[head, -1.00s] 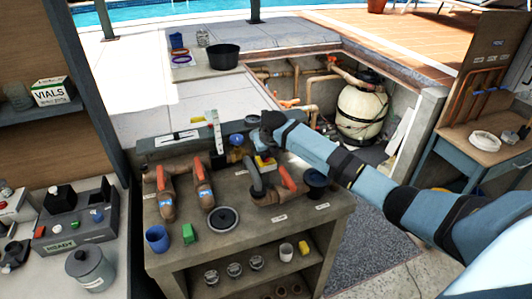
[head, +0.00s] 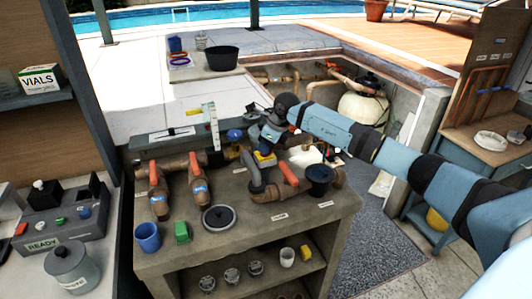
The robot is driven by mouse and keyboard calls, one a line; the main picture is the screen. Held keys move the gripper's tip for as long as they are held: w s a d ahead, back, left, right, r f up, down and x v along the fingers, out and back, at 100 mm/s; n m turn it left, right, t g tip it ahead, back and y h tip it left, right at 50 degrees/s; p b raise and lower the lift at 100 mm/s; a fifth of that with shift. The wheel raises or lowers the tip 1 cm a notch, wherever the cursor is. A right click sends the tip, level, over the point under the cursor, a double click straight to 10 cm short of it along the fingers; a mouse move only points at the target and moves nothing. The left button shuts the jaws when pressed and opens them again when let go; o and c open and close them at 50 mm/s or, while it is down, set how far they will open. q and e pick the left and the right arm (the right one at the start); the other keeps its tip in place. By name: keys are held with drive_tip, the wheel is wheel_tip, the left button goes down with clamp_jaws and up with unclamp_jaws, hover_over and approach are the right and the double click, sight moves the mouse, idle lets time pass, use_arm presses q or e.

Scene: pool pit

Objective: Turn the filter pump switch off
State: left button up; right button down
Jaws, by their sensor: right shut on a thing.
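My right gripper (head: 265,148) is at the back of the pipe bench, just above a small yellow block (head: 264,159). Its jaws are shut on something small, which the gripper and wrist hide. I cannot make out which of the parts there is the filter pump switch. Close by on the left are a blue round knob (head: 235,135) and an upright pale gauge strip (head: 211,128). My left gripper is not in view.
The bench (head: 190,262) carries pipes with orange-handled valves (head: 197,176), a dark round lid (head: 218,218), a blue cup (head: 147,237), a green block (head: 182,232) and a black cup (head: 319,178). A filter tank (head: 360,108) stands in the pit behind.

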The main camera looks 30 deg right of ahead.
drive_tip(key=n+b, duration=0.1)
drive_tip(key=n+g+b, duration=0.1)
drive_tip(key=n, duration=0.1)
drive_tip(key=n+y+b, duration=0.1)
drive_tip(key=n, duration=0.1)
drive_tip(key=shift+f+g+b, duration=0.35)
drive_tip(key=shift+g, duration=0.05)
drive_tip(key=shift+n, duration=0.5)
drive_tip(key=shift+n+g+y+b, duration=0.3)
drive_tip(key=shift+n+b, duration=0.25)
drive_tip(key=shift+n, duration=0.15)
drive_tip(key=shift+n+b, duration=0.3)
drive_tip(key=shift+n, duration=0.2)
drive_tip(key=shift+g, duration=0.3)
drive_tip(key=c, duration=1.1)
unclamp_jaws()
drive_tip(key=shift+r, duration=0.1)
drive_tip(key=shift+w, duration=0.15)
drive_tip(key=b+v, duration=0.1)
drive_tip(key=v, duration=1.2)
drive_tip(key=shift+d+r, duration=0.2)
drive_tip(key=shift+r, duration=0.1)
